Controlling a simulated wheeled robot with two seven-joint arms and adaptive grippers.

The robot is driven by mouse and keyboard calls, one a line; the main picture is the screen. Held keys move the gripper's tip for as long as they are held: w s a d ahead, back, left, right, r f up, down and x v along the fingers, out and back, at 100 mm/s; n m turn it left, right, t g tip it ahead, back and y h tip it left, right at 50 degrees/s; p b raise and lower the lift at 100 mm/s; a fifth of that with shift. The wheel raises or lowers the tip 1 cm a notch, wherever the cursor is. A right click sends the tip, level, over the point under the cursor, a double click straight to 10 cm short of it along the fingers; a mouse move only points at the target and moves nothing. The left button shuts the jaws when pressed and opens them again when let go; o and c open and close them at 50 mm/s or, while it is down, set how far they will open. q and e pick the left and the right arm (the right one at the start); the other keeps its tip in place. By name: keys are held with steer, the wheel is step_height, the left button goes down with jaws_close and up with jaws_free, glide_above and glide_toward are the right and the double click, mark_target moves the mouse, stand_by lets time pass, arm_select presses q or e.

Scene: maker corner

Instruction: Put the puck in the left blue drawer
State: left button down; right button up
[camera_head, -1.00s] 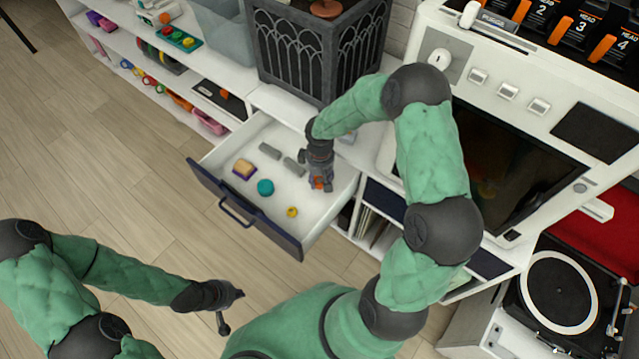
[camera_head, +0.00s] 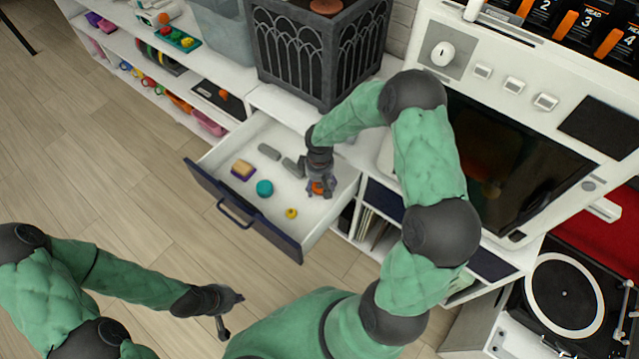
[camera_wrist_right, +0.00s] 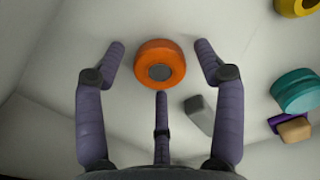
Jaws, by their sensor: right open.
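The orange puck (camera_wrist_right: 160,64) with a grey centre lies on the white floor of the open drawer with the dark blue front (camera_head: 236,206). It also shows in the head view (camera_head: 318,188), partly covered by my right gripper. My right gripper (camera_head: 320,184) is over the drawer's right part. In the wrist view its fingers (camera_wrist_right: 160,60) are open, spread around the puck with gaps on both sides. My left gripper (camera_head: 232,308) is empty, with fingers apart, above the wood floor in front of the drawer.
The drawer also holds a teal round piece (camera_head: 264,188), a yellow ring (camera_head: 291,213), a tan and purple block (camera_head: 243,169) and grey blocks (camera_head: 269,152). A dark arched planter (camera_head: 310,60) stands behind. A turntable (camera_head: 563,293) is at the right.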

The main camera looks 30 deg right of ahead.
mark_target(320, 186)
steer(key=shift+r, duration=0.1)
steer(key=shift+r, duration=0.25)
step_height(320, 186, up, 12)
steer(key=p, duration=0.5)
steer(key=shift+f, duration=0.15)
stand_by(0.9)
